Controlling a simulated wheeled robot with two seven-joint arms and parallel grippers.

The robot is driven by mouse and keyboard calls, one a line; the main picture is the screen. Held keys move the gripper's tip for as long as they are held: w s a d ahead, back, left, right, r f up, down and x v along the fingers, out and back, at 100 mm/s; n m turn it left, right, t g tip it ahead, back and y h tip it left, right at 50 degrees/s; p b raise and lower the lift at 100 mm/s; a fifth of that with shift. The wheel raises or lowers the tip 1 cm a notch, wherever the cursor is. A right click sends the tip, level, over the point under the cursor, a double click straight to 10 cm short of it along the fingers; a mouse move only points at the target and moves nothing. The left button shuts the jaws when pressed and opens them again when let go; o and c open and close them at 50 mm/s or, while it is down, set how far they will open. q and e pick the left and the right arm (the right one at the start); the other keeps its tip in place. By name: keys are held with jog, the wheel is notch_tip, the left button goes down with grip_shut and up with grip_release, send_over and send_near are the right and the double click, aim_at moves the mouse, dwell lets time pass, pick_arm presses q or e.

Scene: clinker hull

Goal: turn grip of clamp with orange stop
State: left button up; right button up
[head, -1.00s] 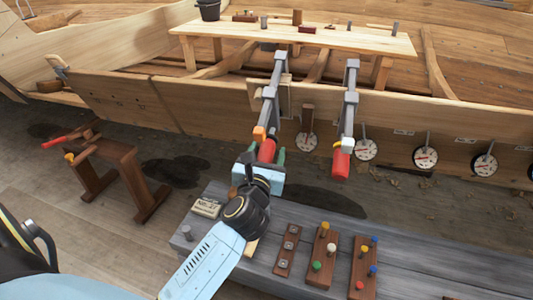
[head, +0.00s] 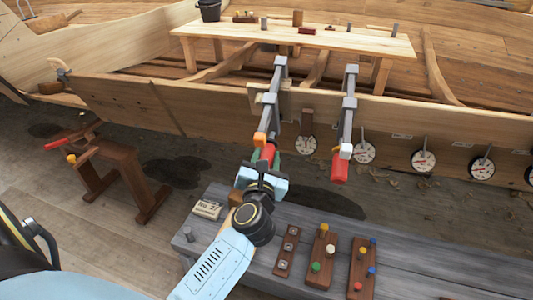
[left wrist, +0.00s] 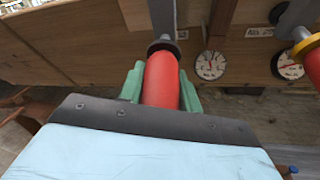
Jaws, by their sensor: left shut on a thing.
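The clamp with the orange stop (head: 260,138) hangs on the hull plank, its grey bar (head: 275,88) running down toward me. Its red grip (head: 267,153) points down and toward me. My left gripper (head: 265,158) is shut on this grip, with the arm coming from below. In the left wrist view the red grip (left wrist: 161,80) stands upright between the two green fingers, one on each side; its lower end is hidden behind the gripper body. My right gripper is not in view.
A second clamp (head: 348,115) with a red grip hangs close to the right. Several round dials (head: 424,160) line the plank. Below is a grey bench (head: 220,226) with peg boards (head: 320,255). A brown wooden stand (head: 120,170) is at left.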

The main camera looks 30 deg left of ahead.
pick_arm(q)
jog(key=shift+m+y+p, duration=0.4)
jog(key=shift+m+y, duration=0.3)
jog(key=shift+y, duration=0.1)
jog(key=shift+m+g+y, duration=0.3)
jog(key=shift+m+y, duration=0.7)
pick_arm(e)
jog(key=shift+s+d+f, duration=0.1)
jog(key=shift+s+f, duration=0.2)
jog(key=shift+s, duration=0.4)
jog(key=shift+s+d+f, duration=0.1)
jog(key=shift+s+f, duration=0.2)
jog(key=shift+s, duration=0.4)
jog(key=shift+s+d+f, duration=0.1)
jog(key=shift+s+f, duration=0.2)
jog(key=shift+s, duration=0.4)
pick_arm(q)
jog(key=o, duration=1)
jog(key=shift+s, duration=0.15)
jog(key=v, duration=1.3)
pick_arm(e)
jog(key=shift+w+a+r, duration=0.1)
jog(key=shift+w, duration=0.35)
